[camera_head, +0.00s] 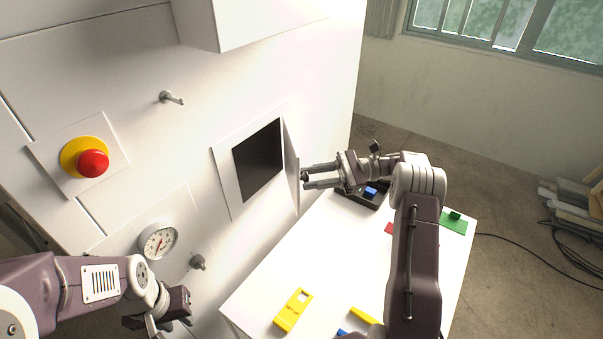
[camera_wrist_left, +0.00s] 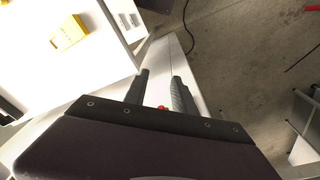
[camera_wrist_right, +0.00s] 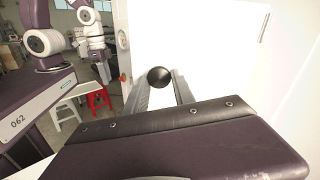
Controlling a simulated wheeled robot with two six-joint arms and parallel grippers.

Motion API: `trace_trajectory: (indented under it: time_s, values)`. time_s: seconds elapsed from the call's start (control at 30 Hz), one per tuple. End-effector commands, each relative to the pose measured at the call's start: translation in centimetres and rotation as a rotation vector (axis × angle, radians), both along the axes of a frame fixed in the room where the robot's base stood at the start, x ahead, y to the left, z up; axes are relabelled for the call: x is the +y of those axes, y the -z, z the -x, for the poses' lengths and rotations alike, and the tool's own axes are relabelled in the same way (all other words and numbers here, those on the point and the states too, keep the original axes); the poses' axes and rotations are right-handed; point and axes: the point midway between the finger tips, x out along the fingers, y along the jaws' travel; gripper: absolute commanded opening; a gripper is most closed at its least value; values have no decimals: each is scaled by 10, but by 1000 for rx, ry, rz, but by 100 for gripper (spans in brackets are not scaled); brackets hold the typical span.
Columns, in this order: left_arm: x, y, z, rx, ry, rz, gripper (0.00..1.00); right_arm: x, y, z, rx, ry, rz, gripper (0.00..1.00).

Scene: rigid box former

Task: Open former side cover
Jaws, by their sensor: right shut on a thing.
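The former side cover (camera_head: 291,165) is a thin white panel standing out from the right edge of a dark square opening (camera_head: 258,160) in the white machine. It is seen nearly edge-on, so it is swung open. Its black round knob (camera_wrist_right: 160,76) sits between the fingers of my right gripper (camera_wrist_right: 163,92). In the head view my right gripper (camera_head: 305,176) is shut on this knob at the cover's outer side. My left gripper (camera_wrist_left: 162,92) is open and empty, low in front of the machine; its fingertips are hidden in the head view.
A red emergency button (camera_head: 93,162), a gauge (camera_head: 158,240) and a peg (camera_head: 171,97) are on the machine front. A white table (camera_head: 262,285) below holds a yellow tag (camera_head: 292,311), a black tray (camera_head: 372,200) and a green piece (camera_head: 455,222).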

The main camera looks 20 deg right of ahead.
Motion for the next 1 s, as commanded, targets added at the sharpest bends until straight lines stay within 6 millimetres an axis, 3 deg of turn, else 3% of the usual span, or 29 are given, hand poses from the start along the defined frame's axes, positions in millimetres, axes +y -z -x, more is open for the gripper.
trace_trajectory:
  time_s: [0.5, 0.53, 0.6, 1.0]
  values:
    - [0, -1, 0, 0, 0, 0, 32, -5, -5, 4, -9, -8, -6, 0]
    - [0, -1, 0, 0, 0, 0, 32, -5, -5, 5, -10, -8, -6, 39]
    - [0, 0, 0, 0, 0, 0, 32, -5, -4, 5, -8, -8, -6, 53]
    - [0, 4, 0, 0, 0, 0, 32, -5, -9, 5, -5, -9, -2, 53]
